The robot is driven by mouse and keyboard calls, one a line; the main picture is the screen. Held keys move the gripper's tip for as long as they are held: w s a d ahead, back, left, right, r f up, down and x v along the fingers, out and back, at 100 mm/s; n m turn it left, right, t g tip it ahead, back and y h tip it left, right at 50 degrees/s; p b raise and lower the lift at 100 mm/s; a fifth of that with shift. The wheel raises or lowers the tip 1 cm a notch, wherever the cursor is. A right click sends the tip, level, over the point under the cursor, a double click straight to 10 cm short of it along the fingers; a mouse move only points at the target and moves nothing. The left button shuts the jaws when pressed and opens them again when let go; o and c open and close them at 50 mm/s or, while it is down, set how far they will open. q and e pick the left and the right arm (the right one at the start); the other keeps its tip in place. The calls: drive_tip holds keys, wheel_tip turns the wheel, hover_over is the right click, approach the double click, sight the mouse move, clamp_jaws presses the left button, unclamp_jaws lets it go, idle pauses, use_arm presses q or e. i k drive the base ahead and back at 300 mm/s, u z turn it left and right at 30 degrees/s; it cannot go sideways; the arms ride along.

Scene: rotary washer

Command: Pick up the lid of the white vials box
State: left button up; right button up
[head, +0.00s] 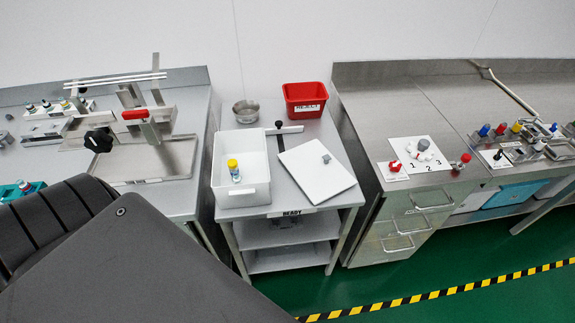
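The white vials box (228,198) stands open on the left part of a small metal cart in the head view. A vial with a yellow cap (234,170) stands inside it. Its white lid (318,181), a flat plate with a small grey knob (326,158), lies to the right of the box on the cart top. Nothing touches the lid's knob. Neither of my grippers shows; a dark part of my own body fills the lower left.
A red bin (305,99) and a metal bowl (246,111) stand at the back of the cart (285,212). A black knob on a metal bar (290,130) lies behind the lid. Steel counters with vials flank the cart. Green floor (450,260) is clear in front.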

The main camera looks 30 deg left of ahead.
sight(320, 175)
drive_tip(key=k, duration=0.35)
drive_tip(key=u, duration=1.4)
drive_tip(key=i, duration=0.5)
drive_tip(key=u, duration=0.05)
